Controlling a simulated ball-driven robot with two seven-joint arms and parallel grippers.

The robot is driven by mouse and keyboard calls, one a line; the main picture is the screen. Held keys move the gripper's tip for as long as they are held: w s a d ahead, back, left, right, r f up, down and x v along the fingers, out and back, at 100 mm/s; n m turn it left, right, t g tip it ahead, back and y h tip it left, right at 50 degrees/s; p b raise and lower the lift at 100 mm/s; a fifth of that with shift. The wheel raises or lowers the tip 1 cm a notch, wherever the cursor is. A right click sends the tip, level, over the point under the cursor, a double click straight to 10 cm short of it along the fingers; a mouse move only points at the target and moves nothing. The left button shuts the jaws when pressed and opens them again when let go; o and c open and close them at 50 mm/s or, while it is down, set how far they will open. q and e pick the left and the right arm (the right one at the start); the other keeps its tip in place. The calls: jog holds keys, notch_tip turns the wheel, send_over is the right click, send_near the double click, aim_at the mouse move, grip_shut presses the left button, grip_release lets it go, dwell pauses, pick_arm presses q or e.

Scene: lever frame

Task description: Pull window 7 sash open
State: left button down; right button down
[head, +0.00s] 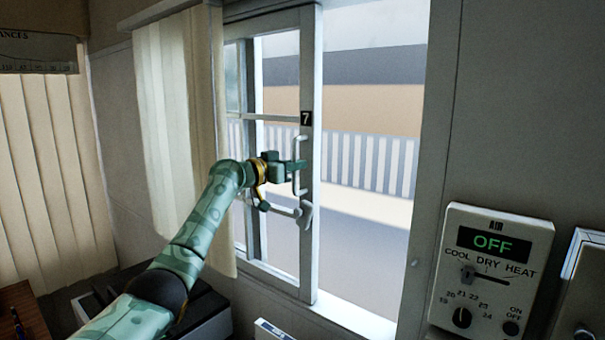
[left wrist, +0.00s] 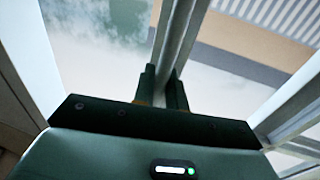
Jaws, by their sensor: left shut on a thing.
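The window 7 sash (head: 307,70) has a pale frame and carries a black tag (head: 306,118) with a white 7. It stands at the left part of the window, with a wide bright gap on its right. A white vertical handle (head: 297,183) is on its right stile, with a latch lever (head: 305,214) below. My left gripper (head: 297,165) is shut on the handle, and its fingers partly hide it. In the left wrist view, the fingertips (left wrist: 165,88) are close together in front of the sash stile (left wrist: 178,35). My right gripper is not in view.
A pale curtain (head: 165,110) hangs just left of the sash, beside my left arm. An air control panel (head: 492,270) reading OFF is on the wall at right. A dark boxy thing (head: 205,315) is below my arm. The sill (head: 350,315) looks clear.

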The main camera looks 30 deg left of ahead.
pick_arm(q)
jog(key=a, duration=0.5)
jog(key=shift+w+a+b, duration=0.1)
jog(key=shift+w+b, duration=0.1)
jog(key=shift+b, duration=0.15)
jog(key=c, duration=1.5)
grip_release()
jog(key=shift+c, duration=0.2)
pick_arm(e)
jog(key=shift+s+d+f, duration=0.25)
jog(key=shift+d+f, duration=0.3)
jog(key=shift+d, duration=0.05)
